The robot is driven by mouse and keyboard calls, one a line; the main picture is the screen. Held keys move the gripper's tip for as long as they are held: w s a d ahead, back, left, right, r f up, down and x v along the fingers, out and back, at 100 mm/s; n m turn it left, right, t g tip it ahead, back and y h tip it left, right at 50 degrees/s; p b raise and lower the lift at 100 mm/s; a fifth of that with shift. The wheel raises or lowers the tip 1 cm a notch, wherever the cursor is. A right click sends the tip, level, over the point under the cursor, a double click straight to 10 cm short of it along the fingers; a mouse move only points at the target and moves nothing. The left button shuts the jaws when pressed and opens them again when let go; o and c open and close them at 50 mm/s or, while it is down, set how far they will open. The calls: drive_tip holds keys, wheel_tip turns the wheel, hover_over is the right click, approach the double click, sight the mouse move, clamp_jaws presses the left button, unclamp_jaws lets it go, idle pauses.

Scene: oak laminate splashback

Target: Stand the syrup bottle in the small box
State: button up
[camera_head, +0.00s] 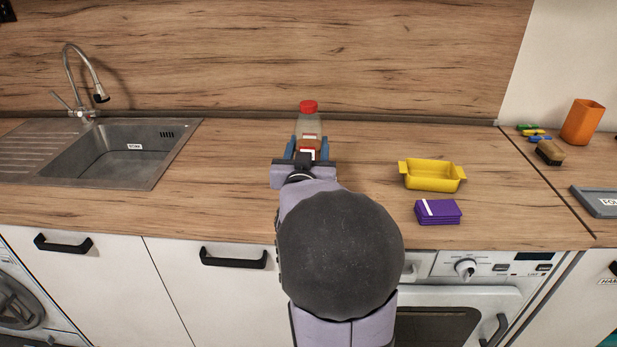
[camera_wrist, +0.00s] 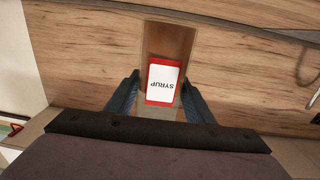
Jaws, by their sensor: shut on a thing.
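The syrup bottle (camera_head: 309,128) is clear with a red cap, brown contents and a red-and-white label. It stands upright in the head view, and its SYRUP label (camera_wrist: 162,82) reads upside down in the wrist view. My gripper (camera_head: 306,150) is shut on the bottle, with a blue finger on each side; the fingers also show in the wrist view (camera_wrist: 160,97). I cannot tell whether the bottle's base touches the counter. A small yellow open box (camera_head: 432,187) with end handles sits on the counter to the right, apart from the gripper. It looks empty.
A purple block-like stack (camera_head: 438,212) lies just in front of the yellow box. Farther right are an orange cup (camera_head: 582,122), a sponge-like brown item (camera_head: 550,152) and a grey labelled tray (camera_head: 598,202). A sink (camera_head: 115,155) is at left. Counter between bottle and yellow box is clear.

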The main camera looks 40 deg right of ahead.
drive_tip(key=shift+f, duration=3.2)
drive_tip(key=shift+b, duration=0.3)
drive_tip(key=shift+f, duration=0.2)
drive_tip(key=o, duration=1.5)
drive_tip(key=shift+f, duration=0.1)
drive_tip(key=shift+c, duration=0.2)
